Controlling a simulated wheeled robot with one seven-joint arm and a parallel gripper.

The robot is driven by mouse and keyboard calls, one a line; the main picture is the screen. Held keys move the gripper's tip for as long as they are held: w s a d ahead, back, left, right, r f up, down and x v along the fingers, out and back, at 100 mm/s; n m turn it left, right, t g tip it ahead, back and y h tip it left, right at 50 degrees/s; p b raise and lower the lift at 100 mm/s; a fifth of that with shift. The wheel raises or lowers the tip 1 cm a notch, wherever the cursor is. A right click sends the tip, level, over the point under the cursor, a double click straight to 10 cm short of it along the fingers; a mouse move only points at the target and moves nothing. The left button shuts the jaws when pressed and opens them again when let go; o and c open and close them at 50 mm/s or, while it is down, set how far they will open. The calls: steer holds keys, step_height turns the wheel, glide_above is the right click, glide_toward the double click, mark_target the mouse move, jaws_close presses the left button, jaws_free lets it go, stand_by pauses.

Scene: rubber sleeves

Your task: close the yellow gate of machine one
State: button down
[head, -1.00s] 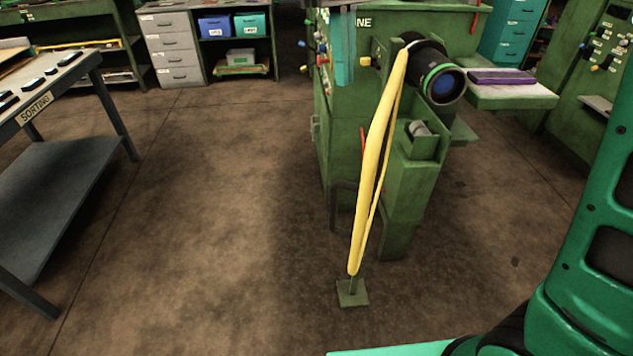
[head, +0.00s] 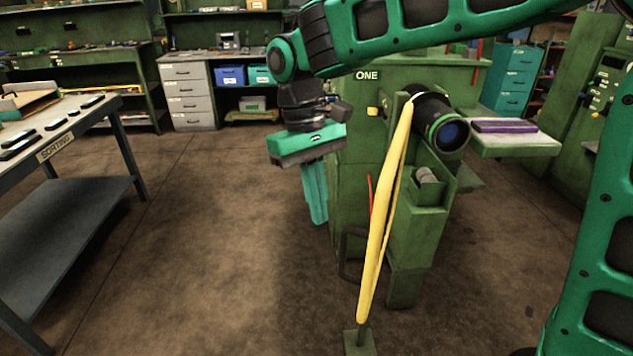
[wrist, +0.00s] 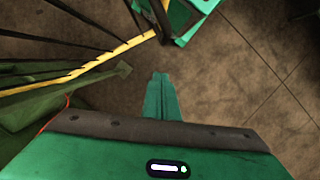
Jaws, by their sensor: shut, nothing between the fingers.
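The yellow gate (head: 384,230) stands as a long narrow shape in front of machine one (head: 345,180), seen nearly edge-on from the head. Its lower front end is at a post with a small green foot (head: 359,342). In the wrist view the gate (wrist: 115,52) is a yellow bar with dark marks, running from the left edge to the upper middle. My gripper (head: 319,218) hangs pointing down to the left of the gate, apart from it. Its fingers (wrist: 161,82) are shut together and empty. The gate's latch side cannot be made out.
A black round machine part (head: 440,122) juts out behind the gate's top. A sorting table (head: 60,140) stands at the left, and a side table with a purple item (head: 504,126) at the right. The floor (head: 220,230) left of the gate is clear.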

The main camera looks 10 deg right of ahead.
steer(key=shift+s+d+f, duration=0.35)
steer(key=shift+s+f, duration=0.05)
steer(key=shift+s, duration=0.25)
steer(key=shift+s+d+f, duration=0.35)
steer(key=shift+s+d, duration=0.05)
steer(key=shift+s, duration=0.3)
steer(key=shift+s+d+f, duration=0.35)
steer(key=shift+s+f, duration=0.05)
steer(key=shift+s, duration=0.25)
